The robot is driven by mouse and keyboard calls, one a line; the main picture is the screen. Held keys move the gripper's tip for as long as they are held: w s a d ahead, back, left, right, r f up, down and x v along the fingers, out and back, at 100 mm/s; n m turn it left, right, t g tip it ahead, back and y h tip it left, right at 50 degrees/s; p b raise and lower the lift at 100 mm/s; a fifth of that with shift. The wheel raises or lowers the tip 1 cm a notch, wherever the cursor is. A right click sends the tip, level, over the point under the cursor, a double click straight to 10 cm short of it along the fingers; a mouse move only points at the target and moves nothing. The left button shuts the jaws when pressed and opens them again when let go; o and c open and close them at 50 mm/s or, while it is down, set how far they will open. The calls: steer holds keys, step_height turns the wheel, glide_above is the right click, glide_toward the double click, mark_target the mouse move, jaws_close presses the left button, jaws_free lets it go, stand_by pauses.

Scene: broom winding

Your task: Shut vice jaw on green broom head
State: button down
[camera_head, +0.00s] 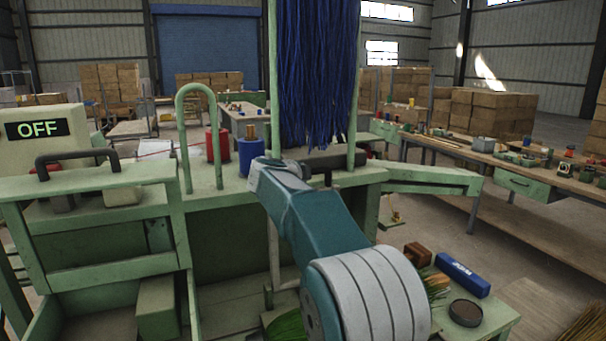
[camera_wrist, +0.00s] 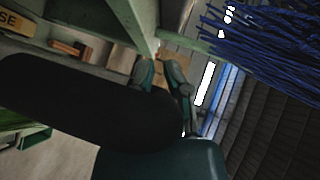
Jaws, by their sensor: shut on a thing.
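My gripper (camera_wrist: 163,72) shows in the wrist view with its fingers close together beside a thick dark bar (camera_wrist: 85,105). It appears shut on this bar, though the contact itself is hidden. In the head view my arm reaches to the green machine (camera_head: 130,178), and its end hides most of the gripper. A dark bar (camera_head: 337,160) lies across the bench just right of it, probably the same one. Green bristles (camera_head: 287,326) show low behind my arm, and green bristles also show at the left of the wrist view (camera_wrist: 20,143). I cannot make out the vice jaws.
Long blue bristles (camera_head: 316,75) hang between green posts above the bar. A green hoop (camera_head: 195,92), a red canister (camera_head: 217,146) and a blue canister (camera_head: 250,157) stand left of my arm. An OFF sign (camera_head: 37,129) is at far left. A side table holds a blue box (camera_head: 462,275).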

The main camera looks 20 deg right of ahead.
steer(key=c, duration=0.7)
jaws_free()
steer(key=shift+c, duration=0.2)
steer(key=v, duration=1.2)
steer(key=shift+w+a+r, duration=0.1)
